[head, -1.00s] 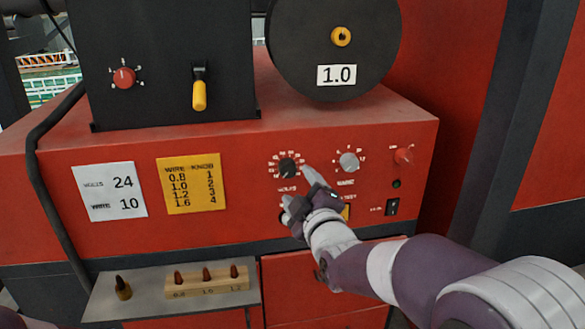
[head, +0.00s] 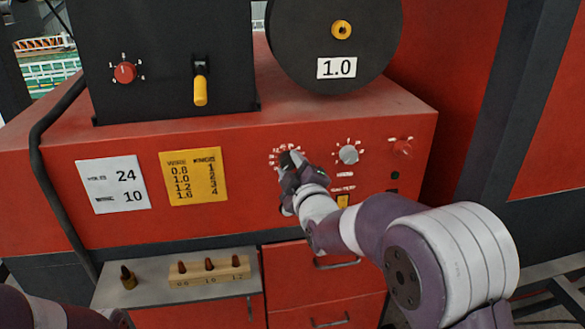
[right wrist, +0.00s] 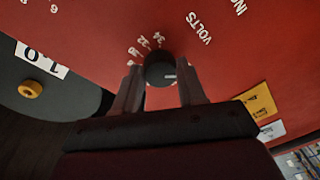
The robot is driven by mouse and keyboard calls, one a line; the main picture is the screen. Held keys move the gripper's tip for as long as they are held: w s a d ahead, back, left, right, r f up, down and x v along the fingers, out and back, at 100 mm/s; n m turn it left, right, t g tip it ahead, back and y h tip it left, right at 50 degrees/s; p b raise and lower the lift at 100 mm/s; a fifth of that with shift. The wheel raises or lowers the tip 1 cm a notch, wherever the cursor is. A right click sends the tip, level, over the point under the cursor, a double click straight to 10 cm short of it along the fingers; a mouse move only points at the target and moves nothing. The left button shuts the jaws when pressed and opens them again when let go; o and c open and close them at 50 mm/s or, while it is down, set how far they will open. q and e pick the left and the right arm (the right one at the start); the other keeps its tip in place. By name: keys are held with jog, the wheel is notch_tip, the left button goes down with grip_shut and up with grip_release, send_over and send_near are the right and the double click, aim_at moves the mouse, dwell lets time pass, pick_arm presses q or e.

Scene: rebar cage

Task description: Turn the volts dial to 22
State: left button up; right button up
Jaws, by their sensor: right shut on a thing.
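The volts dial (head: 287,157) is a small black knob on the red front panel, with a white number scale around it. In the right wrist view the dial (right wrist: 160,68) sits between my two finger tips, with a short light mark on its face; numbers such as 34 and 28 show beside it, and I cannot read the exact setting. My right gripper (head: 289,168) is shut on the dial and hides its lower part in the head view. Part of my left arm shows at the lower left; its gripper is out of view.
A grey wire knob (head: 348,154) and a red knob (head: 402,147) are right of the dial. A white card (head: 112,184) reads volts 24, wire 10, beside a yellow wire chart (head: 193,178). A shelf (head: 108,289) below holds a wooden block (head: 208,272) with tips.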

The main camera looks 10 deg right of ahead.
jog(key=shift+f+b, duration=0.2)
jog(key=shift+b, duration=0.3)
jog(key=m+b, duration=0.4)
jog(key=b, duration=0.1)
jog(key=m+b, duration=0.4)
jog(key=b, duration=0.1)
jog(key=m+t+b, duration=0.1)
jog(key=m+b, duration=0.2)
jog(key=b, duration=0.2)
jog(key=shift+a+f+m+h+b, duration=0.2)
jog(key=shift+f+m+h+b, duration=0.1)
jog(key=shift+m+h, duration=0.1)
jog(key=m+b, duration=0.1)
jog(key=m, duration=0.1)
jog(key=shift+r+m+b, duration=0.1)
jog(key=shift+m+b, duration=0.2)
jog(key=shift+m, duration=0.1)
jog(key=shift+a+r+m+h+b, duration=0.1)
jog(key=shift+m+h+b, duration=0.2)
jog(key=shift+m, duration=0.75)
jog(key=shift+r+m+h+b, duration=0.1)
jog(key=shift+m+h+b, duration=0.15)
jog(key=shift+m, duration=0.8)
jog(key=o, duration=1.1)
jog(key=shift+c, duration=0.2)
jog(key=shift+s, duration=0.1)
